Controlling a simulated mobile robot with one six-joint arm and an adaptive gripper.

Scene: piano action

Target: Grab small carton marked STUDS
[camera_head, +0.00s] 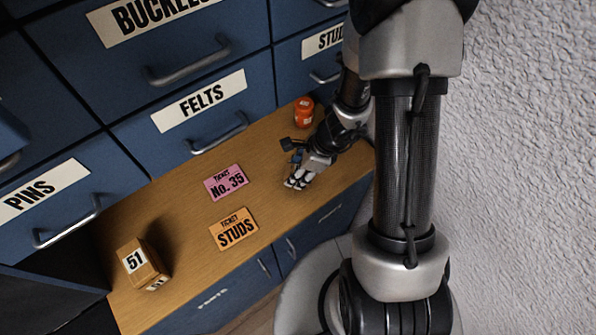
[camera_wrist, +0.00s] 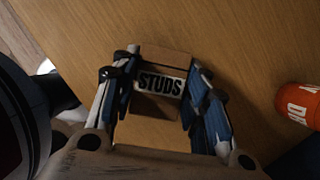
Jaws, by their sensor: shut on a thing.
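The small carton marked STUDS (camera_wrist: 160,85) is a brown box with a white label. In the wrist view it sits between my gripper's two fingers. My gripper (camera_wrist: 161,92) is shut on it, with one blue-padded finger at each side. In the head view my gripper (camera_head: 298,180) is low over the right part of the wooden counter, and the carton is hidden there by the gripper. I cannot tell whether the carton touches the counter.
On the wooden counter (camera_head: 182,215) lie a pink No. 35 ticket (camera_head: 226,182) and an orange STUDS ticket (camera_head: 234,229). A carton marked 51 (camera_head: 143,264) stands at left. An orange container (camera_head: 304,111) stands behind my gripper. Blue drawers line the back; a white wall (camera_head: 530,170) is at right.

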